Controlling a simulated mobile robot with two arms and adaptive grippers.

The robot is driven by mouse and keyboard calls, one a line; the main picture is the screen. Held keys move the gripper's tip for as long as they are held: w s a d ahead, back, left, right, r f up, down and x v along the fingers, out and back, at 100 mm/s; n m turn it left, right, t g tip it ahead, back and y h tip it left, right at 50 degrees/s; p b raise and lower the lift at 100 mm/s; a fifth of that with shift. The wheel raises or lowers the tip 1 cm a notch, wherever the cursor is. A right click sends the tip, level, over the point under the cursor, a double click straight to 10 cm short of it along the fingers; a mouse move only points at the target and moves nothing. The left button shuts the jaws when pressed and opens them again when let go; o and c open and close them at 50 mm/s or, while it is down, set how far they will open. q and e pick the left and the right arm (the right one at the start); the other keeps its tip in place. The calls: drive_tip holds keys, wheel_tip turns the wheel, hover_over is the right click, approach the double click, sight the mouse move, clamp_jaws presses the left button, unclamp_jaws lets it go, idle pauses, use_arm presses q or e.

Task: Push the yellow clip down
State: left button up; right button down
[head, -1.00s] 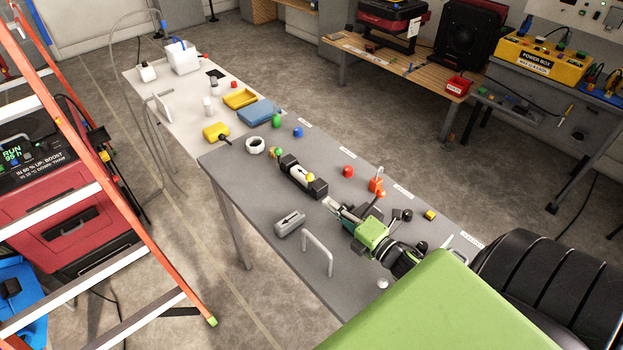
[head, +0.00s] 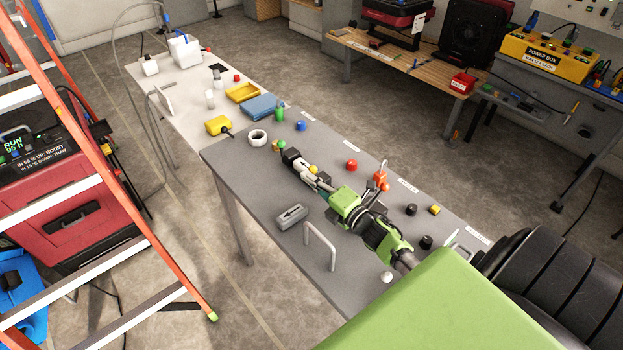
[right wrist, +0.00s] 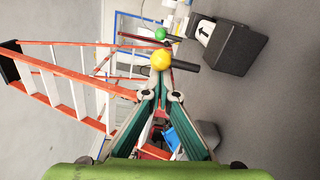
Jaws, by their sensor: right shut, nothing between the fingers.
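The yellow clip shows as a round yellow knob (head: 312,169) on the black fixture (head: 291,157) on the grey table. In the right wrist view the yellow knob (right wrist: 161,59) sits just beyond the fingertips, in front of a dark rod. The black block with a white arrow label (right wrist: 228,48) is to its right. My right gripper (head: 302,178) is shut and empty, with its tips close beside the knob and fixture. I cannot tell whether they touch. The gripper hides part of the fixture. My left gripper is not in view.
A grey arrow block (head: 291,216) and a metal handle (head: 320,245) stand in front of the gripper. Red (head: 351,165) and orange (head: 381,180) parts stand behind it. An orange ladder (head: 130,190) stands left of the table.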

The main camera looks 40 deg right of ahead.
drive_tip(key=shift+d+r+m, duration=0.15)
drive_tip(key=shift+d+m, duration=0.1)
drive_tip(key=shift+m, duration=0.35)
drive_tip(key=shift+d+r, duration=0.1)
drive_tip(key=shift+d, duration=0.25)
wheel_tip(320, 180, up, 10)
idle(0.4)
